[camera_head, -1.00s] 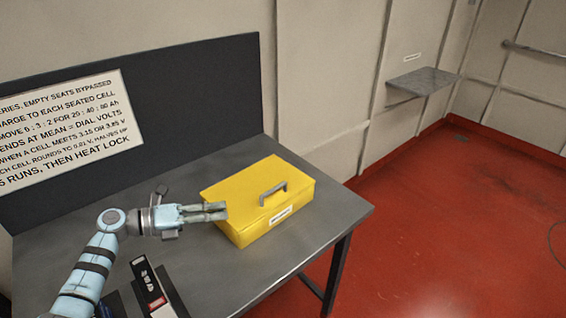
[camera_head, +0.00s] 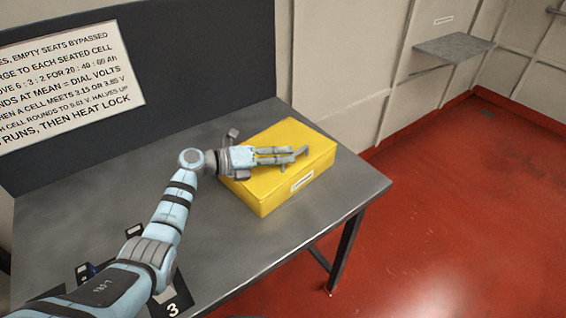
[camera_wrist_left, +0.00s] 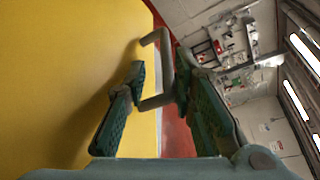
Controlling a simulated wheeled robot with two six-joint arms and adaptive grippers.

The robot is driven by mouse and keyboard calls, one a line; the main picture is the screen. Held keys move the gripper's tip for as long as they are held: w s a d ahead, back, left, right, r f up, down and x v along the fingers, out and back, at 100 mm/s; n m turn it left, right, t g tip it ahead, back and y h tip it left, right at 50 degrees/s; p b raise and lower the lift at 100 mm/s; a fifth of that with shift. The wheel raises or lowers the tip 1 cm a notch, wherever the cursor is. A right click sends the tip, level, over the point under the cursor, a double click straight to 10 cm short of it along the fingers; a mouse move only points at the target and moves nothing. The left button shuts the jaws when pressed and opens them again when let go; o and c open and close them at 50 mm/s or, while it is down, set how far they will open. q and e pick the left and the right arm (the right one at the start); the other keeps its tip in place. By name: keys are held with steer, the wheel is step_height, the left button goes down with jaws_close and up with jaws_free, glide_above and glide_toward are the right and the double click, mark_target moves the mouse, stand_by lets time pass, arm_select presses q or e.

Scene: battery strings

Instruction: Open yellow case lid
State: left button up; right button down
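The yellow case (camera_head: 312,140) stands on the table with its lid shut and a white label on its front. It fills the left of the left wrist view (camera_wrist_left: 60,70). Its grey handle (camera_head: 301,152) is partly hidden by my fingers in the head view. My left gripper (camera_head: 289,155) reaches across the top of the case to the handle. In the left wrist view, the gripper (camera_wrist_left: 160,78) is open, with the handle (camera_wrist_left: 166,65) at and partly between the fingertips, closer to the right finger. Firm contact cannot be told. My right gripper is out of view.
The grey table (camera_head: 90,200) has free room left of the case and ends just right of it. A dark panel with a white sign (camera_head: 70,80) stands behind. Dark items, one marked 3 (camera_head: 174,308), lie under my left arm. A wall shelf (camera_head: 455,45) is far right.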

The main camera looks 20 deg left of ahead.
arm_select(q)
steer(key=shift+d+f, duration=0.2)
steer(key=shift+d, duration=0.05)
steer(key=shift+s+r, duration=0.15)
steer(key=shift+r, duration=0.1)
steer(key=shift+d, duration=0.1)
jaws_close()
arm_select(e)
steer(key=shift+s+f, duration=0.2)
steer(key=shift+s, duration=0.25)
arm_select(q)
steer(key=shift+a+r, duration=0.2)
steer(key=shift+r, duration=0.15)
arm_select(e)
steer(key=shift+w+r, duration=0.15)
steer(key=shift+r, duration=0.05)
